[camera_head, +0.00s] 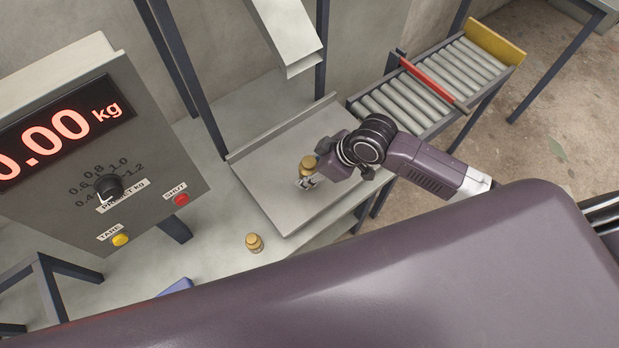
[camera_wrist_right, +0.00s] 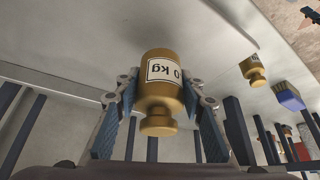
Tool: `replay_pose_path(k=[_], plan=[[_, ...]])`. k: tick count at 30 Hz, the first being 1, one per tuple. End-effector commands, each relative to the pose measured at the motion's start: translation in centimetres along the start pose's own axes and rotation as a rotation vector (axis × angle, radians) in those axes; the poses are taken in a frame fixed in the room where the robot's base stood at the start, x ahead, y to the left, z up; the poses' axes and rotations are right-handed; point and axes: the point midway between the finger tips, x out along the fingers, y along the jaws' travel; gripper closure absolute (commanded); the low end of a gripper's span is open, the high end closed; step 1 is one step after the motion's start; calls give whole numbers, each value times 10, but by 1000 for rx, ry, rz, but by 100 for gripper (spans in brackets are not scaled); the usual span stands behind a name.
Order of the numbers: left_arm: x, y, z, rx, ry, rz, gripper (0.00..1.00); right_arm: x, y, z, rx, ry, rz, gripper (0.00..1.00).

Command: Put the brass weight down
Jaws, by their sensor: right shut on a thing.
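A brass weight (camera_head: 307,165) is between the fingers of my right gripper (camera_head: 308,180), over the flat metal scale plate (camera_head: 262,168). In the right wrist view the same brass weight (camera_wrist_right: 161,88) has a white label ending in "0 kg", and the fingers press on both sides of it. I cannot tell whether its base touches the plate. A second brass weight (camera_head: 254,242) stands on the table in front of the plate; it also shows in the right wrist view (camera_wrist_right: 253,70). My left gripper is not in view.
A display box (camera_head: 150,150) at left reads 0.00 kg, with a black knob, a yellow TARE button (camera_head: 121,240) and a red SHUT button (camera_head: 182,199). A metal chute (camera_head: 290,35) hangs above the plate. A roller conveyor (camera_head: 440,85) with a red bar lies behind right.

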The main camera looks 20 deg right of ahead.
Motion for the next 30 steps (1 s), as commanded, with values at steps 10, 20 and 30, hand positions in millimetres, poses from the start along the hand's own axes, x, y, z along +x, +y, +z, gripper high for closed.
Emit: replay_pose_path(k=[10,20,30], plan=[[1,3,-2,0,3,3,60,32,0,17,0,5,1,100],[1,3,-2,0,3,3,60,33,0,18,-1,5,1,100],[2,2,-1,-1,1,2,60,36,-1,22,0,-3,-1,46]])
